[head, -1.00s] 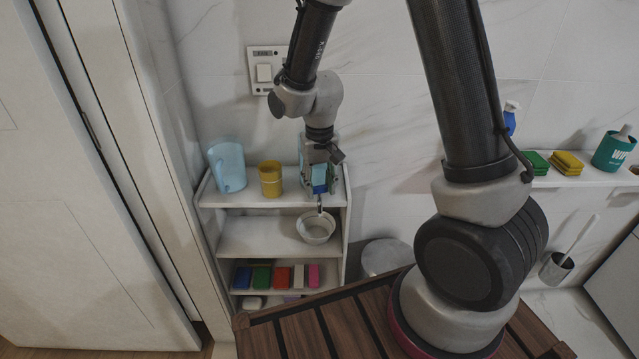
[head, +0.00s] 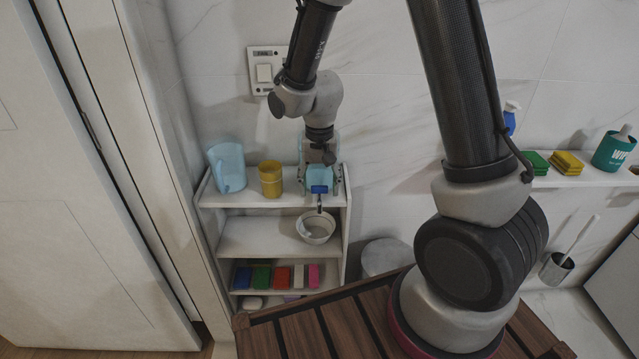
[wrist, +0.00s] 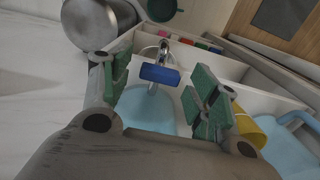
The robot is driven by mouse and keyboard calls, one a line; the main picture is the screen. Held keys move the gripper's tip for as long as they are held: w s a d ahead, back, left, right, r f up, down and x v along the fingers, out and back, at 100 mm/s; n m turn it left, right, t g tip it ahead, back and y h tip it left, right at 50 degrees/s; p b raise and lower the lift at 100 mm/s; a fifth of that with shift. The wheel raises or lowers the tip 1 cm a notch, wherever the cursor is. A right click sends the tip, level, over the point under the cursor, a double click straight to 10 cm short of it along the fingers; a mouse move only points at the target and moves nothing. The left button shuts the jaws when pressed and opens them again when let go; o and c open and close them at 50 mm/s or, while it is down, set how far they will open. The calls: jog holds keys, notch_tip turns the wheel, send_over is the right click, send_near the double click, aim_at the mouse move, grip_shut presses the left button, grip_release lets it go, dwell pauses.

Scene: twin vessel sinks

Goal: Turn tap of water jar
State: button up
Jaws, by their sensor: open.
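The light-blue water jar (head: 328,174) stands on the top shelf of the white rack, and its body also shows in the wrist view (wrist: 150,108). Its tap has a blue handle (head: 319,189) and a metal spout pointing down at the front. In the wrist view the blue handle (wrist: 160,74) lies crosswise between my two fingers, with a gap on each side. My gripper (wrist: 162,77) is open, with green pads, and holds nothing. In the head view my gripper (head: 320,180) is over the jar's front, and partly hides the jar.
A white bowl (head: 316,228) sits on the middle shelf below the spout. A light-blue pitcher (head: 227,167) and a yellow mug (head: 270,180) stand left of the jar. Several coloured blocks (head: 262,277) are on the lower shelf. The wall is close behind.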

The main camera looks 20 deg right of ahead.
notch_tip(320, 180, up, 12)
dwell(0.5)
jog(key=s+d+r+n+t, duration=0.2)
jog(key=s+d+r, duration=0.4)
jog(key=s, duration=0.4)
jog(key=s+d+r+n+t, duration=0.1)
jog(key=s+d+r+t, duration=0.1)
jog(key=s+d+r, duration=0.4)
jog(key=s+d, duration=0.2)
jog(key=s, duration=0.2)
jog(key=shift+d+r+n, duration=0.3)
jog(key=shift+r+n, duration=0.05)
jog(key=shift+n, duration=0.05)
